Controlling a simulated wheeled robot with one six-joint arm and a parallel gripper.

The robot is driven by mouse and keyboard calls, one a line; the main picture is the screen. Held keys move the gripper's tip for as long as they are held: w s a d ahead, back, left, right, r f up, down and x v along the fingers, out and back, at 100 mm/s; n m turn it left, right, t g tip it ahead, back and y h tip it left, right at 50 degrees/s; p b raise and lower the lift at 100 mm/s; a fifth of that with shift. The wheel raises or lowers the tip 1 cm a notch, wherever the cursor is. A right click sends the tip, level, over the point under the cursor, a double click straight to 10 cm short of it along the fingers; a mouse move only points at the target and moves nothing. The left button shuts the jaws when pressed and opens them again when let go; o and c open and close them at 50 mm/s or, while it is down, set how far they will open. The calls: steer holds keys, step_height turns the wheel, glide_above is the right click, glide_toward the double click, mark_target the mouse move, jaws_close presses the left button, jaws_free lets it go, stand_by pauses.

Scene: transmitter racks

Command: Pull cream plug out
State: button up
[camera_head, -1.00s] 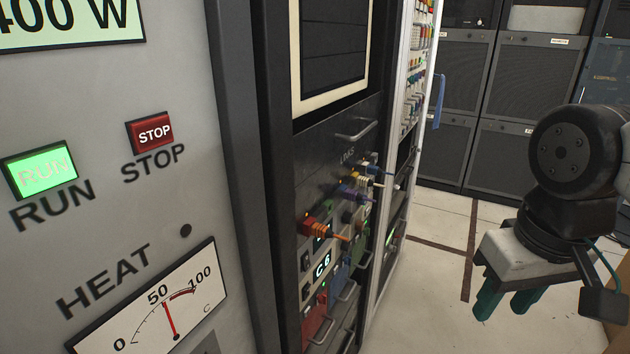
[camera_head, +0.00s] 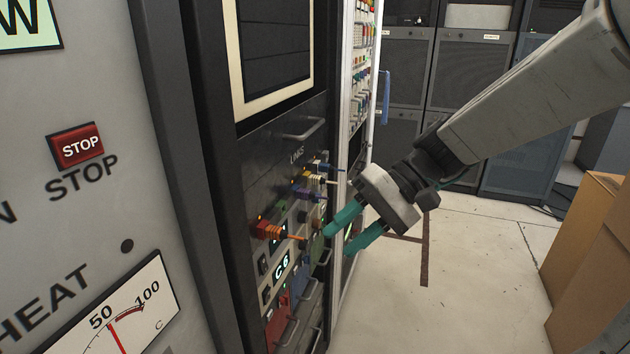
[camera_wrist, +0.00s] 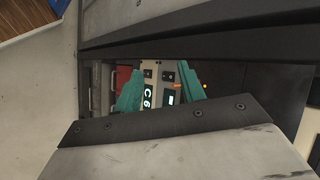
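The cream plug (camera_head: 313,178) sits in the links panel in the head view, between a blue plug (camera_head: 321,167) above and a purple plug (camera_head: 308,191) below. An orange-red plug (camera_head: 272,231) with an orange lead is lower left. My gripper (camera_head: 336,241) is open, with two teal fingers spread and nothing between them. It is right of and below the plugs, apart from them, and points toward the rack. In the wrist view, my gripper (camera_wrist: 163,86) faces a display reading C6. The cream plug cannot be made out there.
Metal handles (camera_head: 310,298) stick out from the lower modules of the rack (camera_head: 270,160). A grey cabinet with a red STOP button (camera_head: 76,146) stands at left. Cardboard boxes (camera_head: 590,240) stand at right. The floor (camera_head: 480,270) between is clear.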

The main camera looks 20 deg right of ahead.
steer(key=w+d+f+m+t+y, duration=0.1)
steer(key=w+d+m+t+y, duration=0.15)
steer(key=w, duration=0.45)
steer(key=w+d+f+m+t+y, duration=0.1)
steer(key=w+d+t+y, duration=0.15)
steer(key=w, duration=0.35)
steer(key=m+t, duration=0.3)
steer(key=t, duration=0.3)
glide_toward(322, 178)
steer(key=shift+w+a+f+h, duration=0.2)
steer(key=shift+a+h, duration=0.1)
steer(key=shift+a, duration=0.05)
steer(key=shift+x, duration=4.55)
jaws_close()
steer(key=v, duration=0.6)
